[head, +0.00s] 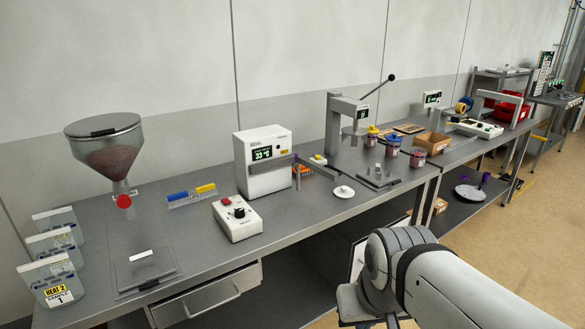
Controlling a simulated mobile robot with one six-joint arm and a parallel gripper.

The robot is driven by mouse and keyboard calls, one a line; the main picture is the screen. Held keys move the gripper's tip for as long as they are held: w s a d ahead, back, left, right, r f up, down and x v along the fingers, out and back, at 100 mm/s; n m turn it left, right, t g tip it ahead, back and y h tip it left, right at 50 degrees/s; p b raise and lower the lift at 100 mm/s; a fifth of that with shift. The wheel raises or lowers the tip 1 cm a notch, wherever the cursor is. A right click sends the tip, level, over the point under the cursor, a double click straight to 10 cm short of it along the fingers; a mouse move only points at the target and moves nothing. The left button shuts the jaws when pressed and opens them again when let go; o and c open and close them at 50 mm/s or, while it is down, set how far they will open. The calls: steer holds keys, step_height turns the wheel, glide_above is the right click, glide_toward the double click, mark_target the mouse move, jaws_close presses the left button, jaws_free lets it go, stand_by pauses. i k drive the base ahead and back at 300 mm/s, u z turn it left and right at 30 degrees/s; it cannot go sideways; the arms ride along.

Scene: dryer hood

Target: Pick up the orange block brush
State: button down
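A small orange object (303,170), which looks like the orange block brush, lies on the grey bench just right of the white box with a display. A grey bar extending from that box crosses in front of it and hides part of it, so its full shape cannot be made out. My arm enters from the lower right, in front of the bench and well apart from the orange object. The fingers of my gripper do not show; the end of the arm runs out of the bottom edge.
Around it stand the white display box (264,163), a control box with a knob (237,218), a white round lid (344,192) and a lever press (336,125). A hopper (106,150) stands at left. The bench front between control box and lid is clear.

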mark_target(305, 171)
steer(key=u, duration=0.05)
steer(key=i, duration=0.95)
steer(key=z, duration=0.05)
